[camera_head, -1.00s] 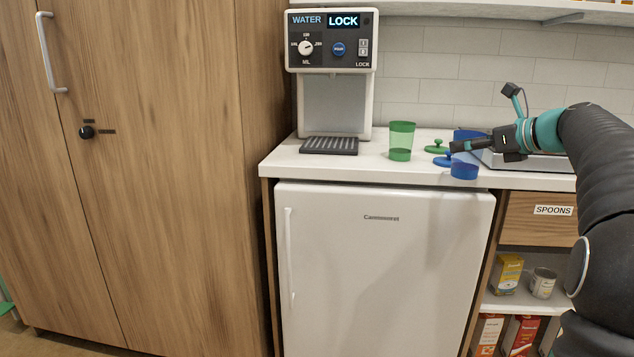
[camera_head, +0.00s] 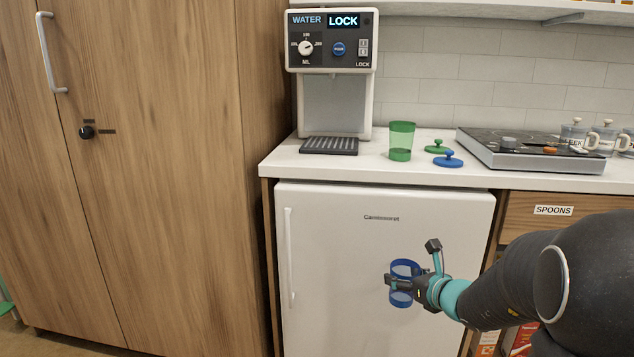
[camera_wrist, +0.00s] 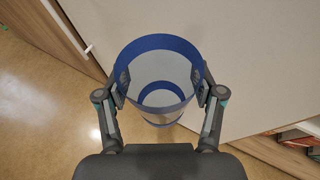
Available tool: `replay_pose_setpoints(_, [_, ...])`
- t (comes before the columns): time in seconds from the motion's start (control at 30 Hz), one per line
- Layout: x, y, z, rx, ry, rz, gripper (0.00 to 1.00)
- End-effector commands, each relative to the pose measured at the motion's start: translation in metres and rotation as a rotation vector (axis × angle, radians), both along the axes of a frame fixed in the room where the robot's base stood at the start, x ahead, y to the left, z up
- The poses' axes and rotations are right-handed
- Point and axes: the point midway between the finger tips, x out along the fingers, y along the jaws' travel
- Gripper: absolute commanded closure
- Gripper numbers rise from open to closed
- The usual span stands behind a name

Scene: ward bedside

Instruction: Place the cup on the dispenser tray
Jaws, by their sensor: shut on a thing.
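The blue clear cup (camera_head: 404,270) is held in my gripper (camera_head: 398,284), in front of the white fridge door and below the counter's level. In the wrist view, the cup (camera_wrist: 157,42) stands between the two fingers of my gripper (camera_wrist: 160,85), which press on its sides; I look down into it and see no lid on it. The dispenser tray (camera_head: 329,146) is a dark ribbed plate on the counter under the water dispenser (camera_head: 333,60). The tray is bare. The dispenser display reads LOCK. My gripper is below and to the right of the tray in the head view.
A green cup (camera_head: 401,142) stands on the counter (camera_head: 376,172) right of the tray. A green lid (camera_head: 438,147) and a blue lid (camera_head: 448,160) lie beside it. A hob (camera_head: 495,155) and several mugs are further right. A tall wooden cabinet (camera_head: 170,180) stands left.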

Motion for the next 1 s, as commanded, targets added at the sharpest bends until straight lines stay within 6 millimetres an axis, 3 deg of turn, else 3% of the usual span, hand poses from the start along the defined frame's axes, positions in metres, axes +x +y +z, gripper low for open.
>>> replay_pose_setpoints(0.03, [-0.004, 0.008, -0.018, 0.004, 0.009, -0.007, 0.68])
replay_pose_setpoints(0.2, [-0.012, 0.028, -0.065, 0.004, 0.008, -0.037, 0.68])
replay_pose_setpoints(0.43, [-0.019, 0.045, -0.107, 0.001, 0.002, -0.067, 0.68])
replay_pose_setpoints(0.83, [-0.02, 0.049, -0.115, -0.001, -0.004, -0.076, 0.68])
replay_pose_setpoints(1.0, [-0.007, 0.056, -0.094, 0.007, -0.013, -0.033, 0.68])
